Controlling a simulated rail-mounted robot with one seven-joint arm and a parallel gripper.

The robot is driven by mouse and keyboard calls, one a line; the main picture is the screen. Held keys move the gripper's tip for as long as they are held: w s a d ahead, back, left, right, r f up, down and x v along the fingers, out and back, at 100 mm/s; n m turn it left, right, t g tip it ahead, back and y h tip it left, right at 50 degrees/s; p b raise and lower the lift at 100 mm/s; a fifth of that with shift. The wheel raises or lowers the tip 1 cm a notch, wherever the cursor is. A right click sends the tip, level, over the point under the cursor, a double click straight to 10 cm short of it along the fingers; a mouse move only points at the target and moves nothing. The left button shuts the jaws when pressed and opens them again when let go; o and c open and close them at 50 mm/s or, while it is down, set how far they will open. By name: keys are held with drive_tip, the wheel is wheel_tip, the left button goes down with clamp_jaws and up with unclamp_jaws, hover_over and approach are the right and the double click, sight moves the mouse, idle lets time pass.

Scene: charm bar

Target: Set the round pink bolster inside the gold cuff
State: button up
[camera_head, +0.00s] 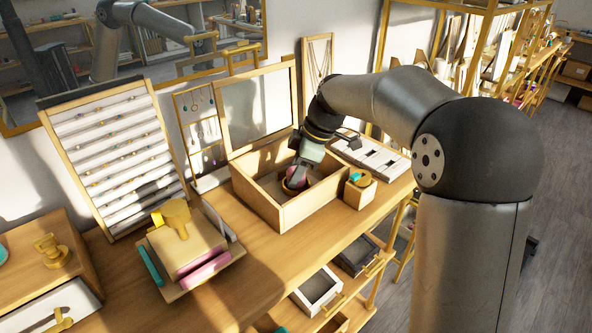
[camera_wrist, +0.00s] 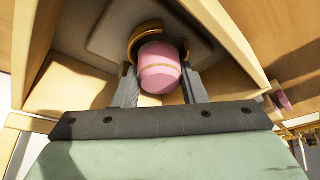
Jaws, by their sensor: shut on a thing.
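In the wrist view the round pink bolster (camera_wrist: 159,70), with a thin gold band around it, sits between the two dark fingers of my gripper (camera_wrist: 160,78), which is shut on it. The gold cuff (camera_wrist: 147,28) shows as an arc beyond the bolster, over a grey pad. The bolster overlaps the cuff's opening in this view; I cannot tell how deep it sits or whether they touch. In the head view my gripper (camera_head: 299,168) reaches down into the open wooden box, with the pink bolster (camera_head: 295,180) at its tip. The cuff is not clear there.
The wooden box (camera_head: 283,217) has walls around my gripper and a raised glass lid (camera_head: 256,108) behind. A small wooden block (camera_head: 359,193) with a teal piece stands at its right. A display stand (camera_head: 187,247) with gold, teal and pink pieces stands left.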

drive_tip(key=shift+s+d+f+b, duration=0.15)
drive_tip(key=shift+f+b, duration=0.3)
drive_tip(key=shift+f, duration=0.3)
idle(0.6)
drive_tip(key=o, duration=1)
drive_tip(key=shift+f, duration=0.1)
drive_tip(key=v, duration=1.8)
drive_tip(key=shift+r+p, duration=0.3)
drive_tip(key=shift+p, duration=0.05)
drive_tip(key=s+d+f+m+h, duration=0.1)
drive_tip(key=s+d+f+m, duration=0.1)
drive_tip(key=s+f+m, duration=0.3)
drive_tip(key=s+d+f+m+h, duration=0.1)
drive_tip(key=s+d+f+m, duration=0.2)
drive_tip(key=s+f+m, duration=0.3)
drive_tip(key=s+d+f+m+h+p, duration=0.1)
drive_tip(key=s+d+f+m+h, duration=0.1)
drive_tip(key=s+f+m, duration=0.4)
drive_tip(key=shift+s+d+f, duration=0.15)
drive_tip(key=shift+s+f, duration=0.75)
drive_tip(key=shift+s, duration=1.1)
drive_tip(key=shift+s+d+f, duration=0.1)
drive_tip(key=shift+s+f, duration=0.8)
drive_tip(key=shift+s, duration=1.15)
drive_tip(key=shift+s+d+f, duration=0.15)
drive_tip(key=shift+s+f, duration=0.75)
drive_tip(key=shift+s, duration=1.1)
